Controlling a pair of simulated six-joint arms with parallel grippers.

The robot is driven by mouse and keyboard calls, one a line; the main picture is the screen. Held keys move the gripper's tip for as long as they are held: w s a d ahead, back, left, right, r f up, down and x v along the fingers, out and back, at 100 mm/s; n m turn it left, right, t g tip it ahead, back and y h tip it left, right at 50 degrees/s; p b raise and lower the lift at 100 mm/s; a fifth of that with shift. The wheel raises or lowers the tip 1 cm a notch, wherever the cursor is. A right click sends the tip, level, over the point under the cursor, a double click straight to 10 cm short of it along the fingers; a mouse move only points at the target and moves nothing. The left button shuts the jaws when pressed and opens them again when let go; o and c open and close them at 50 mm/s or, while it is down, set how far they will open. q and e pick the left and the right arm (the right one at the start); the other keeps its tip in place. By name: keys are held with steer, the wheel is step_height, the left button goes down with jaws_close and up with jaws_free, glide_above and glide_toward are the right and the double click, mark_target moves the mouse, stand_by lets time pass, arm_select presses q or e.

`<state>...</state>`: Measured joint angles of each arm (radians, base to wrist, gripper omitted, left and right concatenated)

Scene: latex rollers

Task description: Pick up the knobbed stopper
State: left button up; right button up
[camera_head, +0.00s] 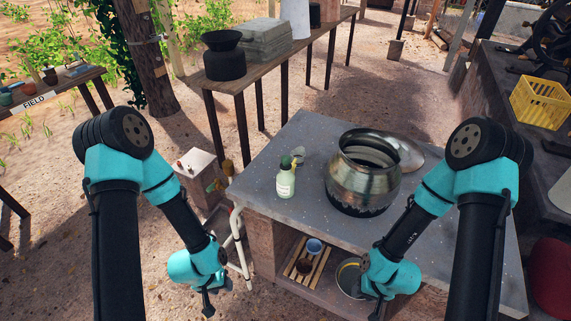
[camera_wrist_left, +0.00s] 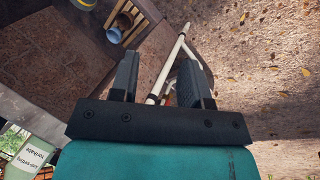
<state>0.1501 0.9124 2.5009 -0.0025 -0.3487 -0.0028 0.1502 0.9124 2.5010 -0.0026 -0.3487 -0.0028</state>
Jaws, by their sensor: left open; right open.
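A pale green bottle with a white label (camera_head: 286,183) stands upright on the grey table top (camera_head: 262,165). A small dark green and pale piece shows at its top; I cannot tell whether this is the knobbed stopper. No other piece is clearly the stopper. My left gripper (camera_head: 208,303) hangs low off the table's left side, apart from the bottle. In the left wrist view its two fingers (camera_wrist_left: 158,85) are spread with nothing held between them. My right gripper (camera_head: 379,308) is low in front of the table's front edge, small and partly hidden by its arm; it is open.
A large metal pot (camera_head: 362,175) stands right of the bottle, with a round metal lid (camera_head: 405,152) behind it. Below the top, a shelf holds a wooden slatted rack (camera_head: 299,268) and a blue cup (camera_head: 314,246). White pipes (camera_head: 240,240) run by the table's left side.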

arm_select(q)
steer(key=shift+o, duration=0.4)
steer(key=o, duration=0.3)
steer(key=shift+w, duration=0.15)
